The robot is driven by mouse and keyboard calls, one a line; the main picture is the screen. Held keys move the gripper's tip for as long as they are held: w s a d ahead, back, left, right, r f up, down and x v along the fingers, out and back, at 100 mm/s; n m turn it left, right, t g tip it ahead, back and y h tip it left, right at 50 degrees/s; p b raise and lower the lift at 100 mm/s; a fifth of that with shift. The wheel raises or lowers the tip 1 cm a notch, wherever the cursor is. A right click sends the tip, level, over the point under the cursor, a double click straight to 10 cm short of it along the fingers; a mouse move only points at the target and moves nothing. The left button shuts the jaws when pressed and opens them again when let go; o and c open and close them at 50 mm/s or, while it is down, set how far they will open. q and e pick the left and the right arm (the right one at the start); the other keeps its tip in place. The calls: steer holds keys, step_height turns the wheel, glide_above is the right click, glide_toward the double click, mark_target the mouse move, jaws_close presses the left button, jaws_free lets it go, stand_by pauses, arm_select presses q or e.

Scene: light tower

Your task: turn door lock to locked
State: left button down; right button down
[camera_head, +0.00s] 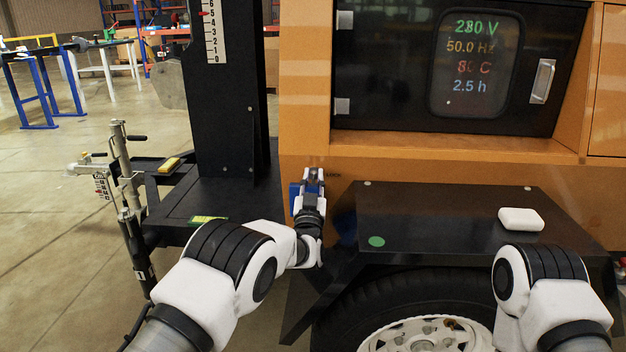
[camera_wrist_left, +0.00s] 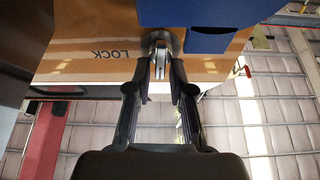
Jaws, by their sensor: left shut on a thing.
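The door lock is a small metal knob with a flat tab (camera_wrist_left: 160,50) on a round base, set in the orange panel. The word LOCK (camera_wrist_left: 110,53) is printed beside it and appears upside down in the left wrist view; the label also shows small in the head view (camera_head: 333,175). My left gripper (camera_wrist_left: 160,80) is shut on the lock's tab, one finger on each side. In the head view this gripper (camera_head: 312,178) is at the orange panel and mostly hides the lock. My right arm shows at the lower right, but its gripper is outside both views.
A blue box (camera_wrist_left: 200,12) is close beside the lock. A black fender (camera_head: 450,215) over a wheel juts out right of my left gripper, with a white block (camera_head: 521,219) on top. A black mast (camera_head: 228,110) stands left. The black display door (camera_head: 390,70) is above.

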arm_select(q)
steer(key=m+h, duration=0.1)
steer(key=m, duration=0.4)
steer(key=shift+d, duration=0.2)
steer(key=m, duration=0.5)
steer(key=m+g+h, duration=0.1)
steer(key=m, duration=0.4)
steer(key=f+m+g+h, duration=0.1)
steer(key=m, duration=0.3)
steer(key=shift+w+d+f+m, duration=0.1)
steer(key=shift+d+m, duration=0.25)
steer(key=shift+m, duration=0.05)
steer(key=c, duration=1.2)
jaws_free()
steer(key=shift+c, duration=0.2)
